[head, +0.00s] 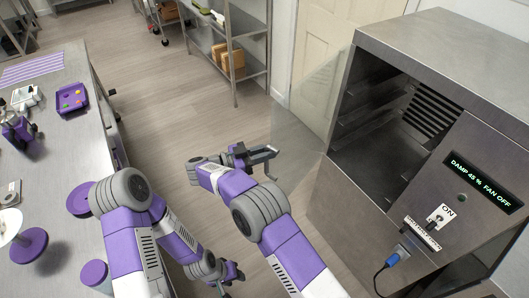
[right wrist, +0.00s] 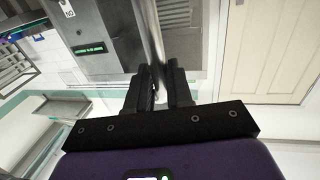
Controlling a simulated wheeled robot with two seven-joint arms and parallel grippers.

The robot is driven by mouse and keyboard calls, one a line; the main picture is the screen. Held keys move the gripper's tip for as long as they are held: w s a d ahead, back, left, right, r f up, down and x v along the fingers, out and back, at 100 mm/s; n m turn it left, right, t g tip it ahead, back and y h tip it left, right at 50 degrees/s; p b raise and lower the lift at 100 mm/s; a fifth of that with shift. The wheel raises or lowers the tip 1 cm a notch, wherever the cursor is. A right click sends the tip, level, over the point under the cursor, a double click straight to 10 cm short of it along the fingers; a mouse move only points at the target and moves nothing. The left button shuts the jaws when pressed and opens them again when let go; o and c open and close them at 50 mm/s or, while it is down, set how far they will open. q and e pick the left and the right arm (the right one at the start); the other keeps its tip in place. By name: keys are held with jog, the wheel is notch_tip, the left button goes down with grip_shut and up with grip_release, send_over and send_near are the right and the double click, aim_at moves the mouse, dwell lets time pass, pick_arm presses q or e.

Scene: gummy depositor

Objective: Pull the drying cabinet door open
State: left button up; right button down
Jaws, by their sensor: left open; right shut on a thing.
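The drying cabinet (head: 455,45) is a steel box at the right, with its dark shelved inside open to view. Its see-through door (head: 304,100) stands swung out to the left of the opening. My right gripper (head: 268,152) is at the door's lower outer part. In the right wrist view its two black fingers (right wrist: 163,88) are shut on a grey upright bar (right wrist: 152,35), which looks like the door's handle or edge. My left gripper (head: 230,276) is open and empty, low over the floor, apart from the cabinet.
The cabinet panel reads "DAMP 45 % FAN OFF" (head: 483,182), above a switch (head: 437,215) and a blue plug (head: 393,259). A steel table (head: 75,145) with a purple tray (head: 72,97) stands at the left. A shelf rack (head: 232,60) stands behind. Floor between is clear.

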jog(key=shift+w+d+r, duration=0.2)
jog(key=shift+d+r, duration=0.05)
jog(key=shift+d, duration=0.15)
jog(key=c, duration=1.3)
grip_release()
jog(key=shift+o, duration=0.9)
jog(key=shift+w+d+f, duration=0.1)
jog(key=shift+d+f, duration=0.05)
jog(key=shift+f, duration=0.05)
jog(key=v, duration=0.8)
jog(key=shift+p, duration=0.3)
jog(key=shift+c, duration=0.4)
